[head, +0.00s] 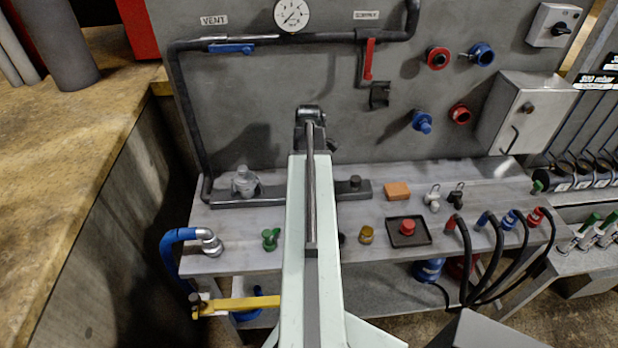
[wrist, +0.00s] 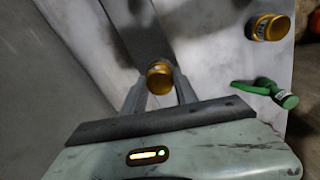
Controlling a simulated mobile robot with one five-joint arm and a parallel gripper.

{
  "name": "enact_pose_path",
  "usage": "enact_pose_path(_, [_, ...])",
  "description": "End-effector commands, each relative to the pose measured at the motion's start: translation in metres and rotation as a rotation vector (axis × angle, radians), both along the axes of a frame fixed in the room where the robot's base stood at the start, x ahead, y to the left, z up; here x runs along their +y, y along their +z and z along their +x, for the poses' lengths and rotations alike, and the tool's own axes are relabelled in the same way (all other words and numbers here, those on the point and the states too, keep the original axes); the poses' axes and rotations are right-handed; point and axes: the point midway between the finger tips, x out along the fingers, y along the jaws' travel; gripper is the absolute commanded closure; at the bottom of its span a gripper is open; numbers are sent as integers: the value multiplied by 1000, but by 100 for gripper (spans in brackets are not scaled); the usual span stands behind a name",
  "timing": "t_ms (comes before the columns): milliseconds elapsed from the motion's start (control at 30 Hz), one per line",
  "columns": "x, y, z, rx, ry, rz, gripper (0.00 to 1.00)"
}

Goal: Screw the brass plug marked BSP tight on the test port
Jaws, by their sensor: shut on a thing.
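A brass plug (wrist: 160,76) sits between the fingertips of my gripper (wrist: 160,92) in the wrist view, and the fingers are shut on it. A dark grey bar lies just beyond it in that view; I cannot tell whether the plug touches it. A second brass plug (wrist: 271,27) with a pale label stands apart on the bench; a brass plug also shows in the head view (head: 366,235). No marking is readable, so I cannot tell which is BSP. In the head view my arm hides my gripper and the middle of the dark bar (head: 232,200). I cannot make out the test port.
A green fitting (head: 270,239) stands on the bench and shows in the wrist view (wrist: 277,93). An orange block (head: 397,191) and a dark tray (head: 422,239) with a red knob lie to the right. A blue hose (head: 172,255) ends at the bench's left. Valves and pipework cover the back panel.

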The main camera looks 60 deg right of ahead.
Motion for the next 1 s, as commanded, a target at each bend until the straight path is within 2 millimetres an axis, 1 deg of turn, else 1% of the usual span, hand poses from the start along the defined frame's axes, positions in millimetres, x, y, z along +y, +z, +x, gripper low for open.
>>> enact_pose_path(67, [0,0,0,0,-4,0,100])
enact_pose_path(133, [0,0,0,0,-55,0,100])
enact_pose_path(300, [0,0,0,0,-344,0,100])
enact_pose_path(400, [0,0,0,0,-439,0,100])
enact_pose_path(700, [0,0,0,0,-477,0,100])
enact_pose_path(767, [0,0,0,0,-553,0,100])
enact_pose_path(900, [0,0,0,0,-794,0,100])
enact_pose_path(1000, [0,-1,0,0,-890,0,100])
